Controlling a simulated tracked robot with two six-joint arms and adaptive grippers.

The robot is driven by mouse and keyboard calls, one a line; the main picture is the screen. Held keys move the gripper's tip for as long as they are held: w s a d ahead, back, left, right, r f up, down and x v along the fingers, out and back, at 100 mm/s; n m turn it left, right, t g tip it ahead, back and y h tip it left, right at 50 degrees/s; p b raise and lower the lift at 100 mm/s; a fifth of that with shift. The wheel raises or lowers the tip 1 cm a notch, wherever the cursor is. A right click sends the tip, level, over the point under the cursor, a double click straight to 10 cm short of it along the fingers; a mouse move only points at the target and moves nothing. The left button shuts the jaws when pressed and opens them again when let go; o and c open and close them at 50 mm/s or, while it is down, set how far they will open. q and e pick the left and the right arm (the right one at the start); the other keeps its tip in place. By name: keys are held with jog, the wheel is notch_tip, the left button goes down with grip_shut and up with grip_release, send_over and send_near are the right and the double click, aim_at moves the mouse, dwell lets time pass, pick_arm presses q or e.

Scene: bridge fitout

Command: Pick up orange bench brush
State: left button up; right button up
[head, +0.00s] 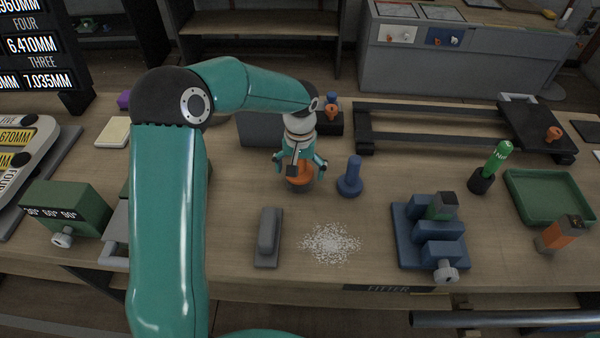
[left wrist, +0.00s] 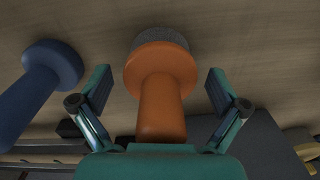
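The orange bench brush (head: 299,178) stands on the wooden bench, partly hidden by my left gripper. In the left wrist view its orange handle and round collar (left wrist: 160,85) show, with grey bristles beyond at the bench. My left gripper (head: 301,163) is above and around the brush. Its two fingers are spread, one on each side of the handle, with a gap on both sides in the left wrist view (left wrist: 160,93). The palm end of the handle is hidden. My right gripper is not in view.
A blue peg-like tool (head: 350,178) stands just right of the brush. A grey block (head: 268,238) and a pile of pale shavings (head: 331,243) lie in front. A blue vise (head: 430,235) is at right.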

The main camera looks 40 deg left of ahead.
pick_arm(q)
jog(key=c, duration=1.4)
jog(key=shift+r, duration=0.1)
